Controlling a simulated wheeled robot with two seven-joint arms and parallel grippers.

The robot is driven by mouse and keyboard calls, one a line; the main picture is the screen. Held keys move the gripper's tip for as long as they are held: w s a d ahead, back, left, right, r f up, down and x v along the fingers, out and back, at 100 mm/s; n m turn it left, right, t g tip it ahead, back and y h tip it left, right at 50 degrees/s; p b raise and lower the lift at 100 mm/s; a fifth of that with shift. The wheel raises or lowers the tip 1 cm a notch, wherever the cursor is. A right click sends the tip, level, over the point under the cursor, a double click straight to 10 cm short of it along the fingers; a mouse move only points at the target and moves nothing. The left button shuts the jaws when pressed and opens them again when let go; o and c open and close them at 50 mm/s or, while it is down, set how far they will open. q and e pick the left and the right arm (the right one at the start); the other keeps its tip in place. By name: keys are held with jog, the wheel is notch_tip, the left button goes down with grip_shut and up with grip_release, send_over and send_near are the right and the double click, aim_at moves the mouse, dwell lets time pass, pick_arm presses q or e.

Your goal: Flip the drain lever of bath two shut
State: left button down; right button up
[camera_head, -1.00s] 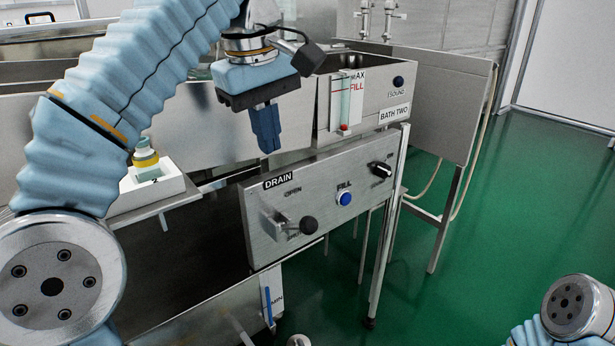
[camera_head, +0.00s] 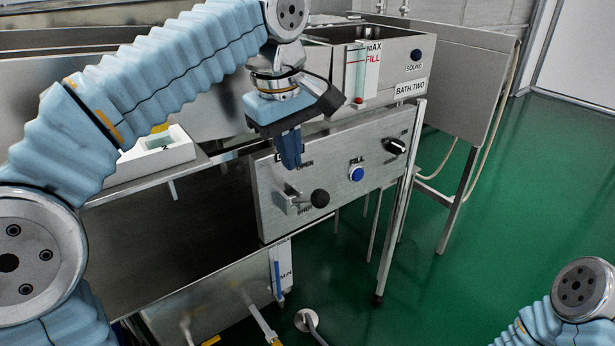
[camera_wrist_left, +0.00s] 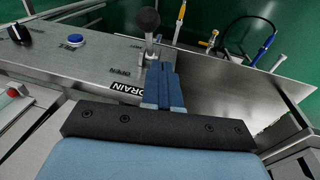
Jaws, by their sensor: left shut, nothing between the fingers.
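The drain lever (camera_head: 320,198) has a black ball knob on a metal stem at a bracket on bath two's front panel (camera_head: 345,145). OPEN is printed above it and SHUT below. Its knob points outward to the right, and I cannot tell which position it is set to. In the left wrist view the lever (camera_wrist_left: 148,20) stands just beyond the fingertips. My left gripper (camera_head: 291,164) is shut and empty, pointing down in front of the panel, above the lever, and partly covers the DRAIN label. Contact with the lever cannot be told. My right gripper is out of view.
A blue FILL button (camera_head: 356,174) and a black rotary knob (camera_head: 395,146) sit right of the lever. The BATH TWO tank (camera_head: 385,75) is above. A white tray (camera_head: 160,152) stands left. Pipes and a blue-handled valve (camera_head: 278,281) are below. Green floor lies open at right.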

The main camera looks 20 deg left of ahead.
aim_at(310, 200)
pick_arm(q)
jog(key=shift+w+d+f, duration=0.1)
jog(key=shift+d+f, duration=0.55)
jog(key=shift+f, duration=0.35)
jog(key=shift+w+d+f, duration=0.1)
jog(key=shift+d+f, duration=0.55)
jog(key=shift+f, duration=0.35)
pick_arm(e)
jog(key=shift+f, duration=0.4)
pick_arm(q)
jog(key=shift+d+f+b, duration=0.1)
jog(key=shift+b, duration=0.2)
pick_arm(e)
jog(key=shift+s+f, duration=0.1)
